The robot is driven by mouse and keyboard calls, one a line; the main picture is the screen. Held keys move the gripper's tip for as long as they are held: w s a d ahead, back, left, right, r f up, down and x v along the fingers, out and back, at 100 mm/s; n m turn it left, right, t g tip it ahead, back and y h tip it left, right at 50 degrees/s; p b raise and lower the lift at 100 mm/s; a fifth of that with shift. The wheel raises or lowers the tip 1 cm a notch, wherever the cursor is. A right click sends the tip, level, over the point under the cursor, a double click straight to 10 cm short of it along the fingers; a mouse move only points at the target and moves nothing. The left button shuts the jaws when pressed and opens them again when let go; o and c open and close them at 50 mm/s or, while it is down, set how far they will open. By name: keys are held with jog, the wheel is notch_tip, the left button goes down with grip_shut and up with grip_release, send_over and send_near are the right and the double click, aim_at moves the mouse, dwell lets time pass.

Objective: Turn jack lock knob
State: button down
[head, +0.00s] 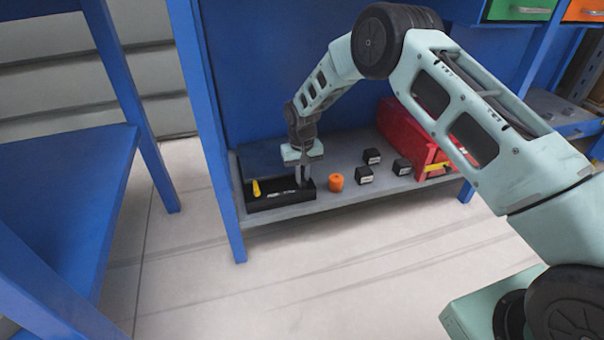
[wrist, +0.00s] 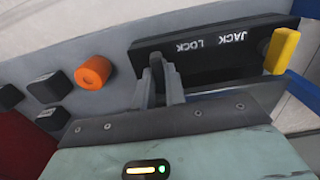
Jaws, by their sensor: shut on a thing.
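The jack lock panel is a black box (head: 262,203) on the low grey shelf in the head view. The wrist view shows its black face (wrist: 215,50) with the white words JACK LOCK. A dark knob (wrist: 156,62) stands at the panel's end near the orange cylinder. My gripper (head: 303,178) reaches down to that end of the panel. In the wrist view my gripper (wrist: 162,85) is shut on the knob, with its fingers around it. The knob's lower part is hidden by the fingers. A yellow lever (wrist: 283,50) stands at the panel's other end, apart from my gripper.
An orange cylinder (head: 336,182) stands just right of the panel. Several small black blocks (head: 364,175) lie beyond it, near a red box (head: 408,135). A blue post (head: 215,150) rises left of the panel. The floor (head: 300,275) in front is clear.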

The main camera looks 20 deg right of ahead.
jog(key=shift+r, duration=0.1)
jog(key=n+p, duration=0.2)
jog(key=shift+r+p, duration=0.15)
jog(key=shift+p, duration=0.15)
jog(key=n+p, duration=0.2)
jog(key=shift+n, duration=0.3)
jog(key=n+p, duration=0.3)
jog(key=n, duration=0.6)
jog(key=n+p, duration=0.1)
jog(key=n, duration=0.1)
jog(key=shift+f+n, duration=0.2)
jog(key=shift+n, duration=0.2)
jog(key=shift+n+p, duration=0.4)
jog(key=shift+n, duration=2.2)
jog(key=c, duration=1.4)
grip_release()
jog(key=shift+c, duration=0.2)
